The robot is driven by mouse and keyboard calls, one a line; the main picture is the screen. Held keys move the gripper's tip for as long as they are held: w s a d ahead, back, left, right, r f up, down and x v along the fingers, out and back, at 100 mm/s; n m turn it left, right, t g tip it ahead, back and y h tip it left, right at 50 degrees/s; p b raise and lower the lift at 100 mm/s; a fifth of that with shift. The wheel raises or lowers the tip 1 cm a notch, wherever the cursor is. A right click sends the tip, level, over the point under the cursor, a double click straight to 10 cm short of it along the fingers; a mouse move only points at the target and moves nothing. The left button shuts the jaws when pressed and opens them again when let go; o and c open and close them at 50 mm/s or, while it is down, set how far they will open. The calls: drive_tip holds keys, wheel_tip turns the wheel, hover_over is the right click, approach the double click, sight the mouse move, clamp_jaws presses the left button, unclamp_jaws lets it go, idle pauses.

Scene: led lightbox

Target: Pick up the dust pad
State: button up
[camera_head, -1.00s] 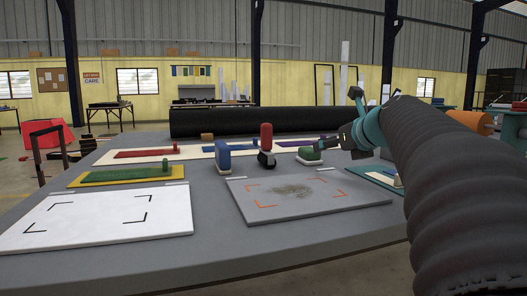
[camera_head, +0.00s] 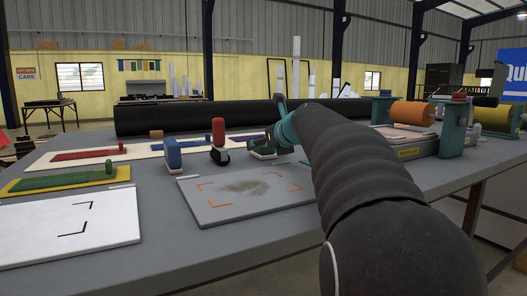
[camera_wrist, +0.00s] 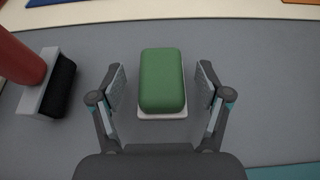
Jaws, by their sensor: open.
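The dust pad is a rounded green block on a thin white base (camera_wrist: 162,80); it lies flat on the grey table in the wrist view. My gripper (camera_wrist: 160,76) is open, with one finger on each side of the green block. Gaps show between the block and both fingers, so it is not gripped. In the head view my gripper (camera_head: 268,145) is at the pad, behind the grey board, and hides much of it.
A red-handled brush (camera_head: 219,140) stands close to the left of the pad; it also shows in the wrist view (camera_wrist: 52,82). A blue block (camera_head: 173,153) stands further left. A smudged grey board (camera_head: 215,212) lies in front. A black roll (camera_head: 160,117) runs behind.

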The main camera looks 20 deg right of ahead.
drive_tip(key=shift+x, duration=1.85)
drive_tip(key=shift+r, duration=0.15)
drive_tip(key=c, duration=1)
drive_tip(key=shift+c, duration=0.2)
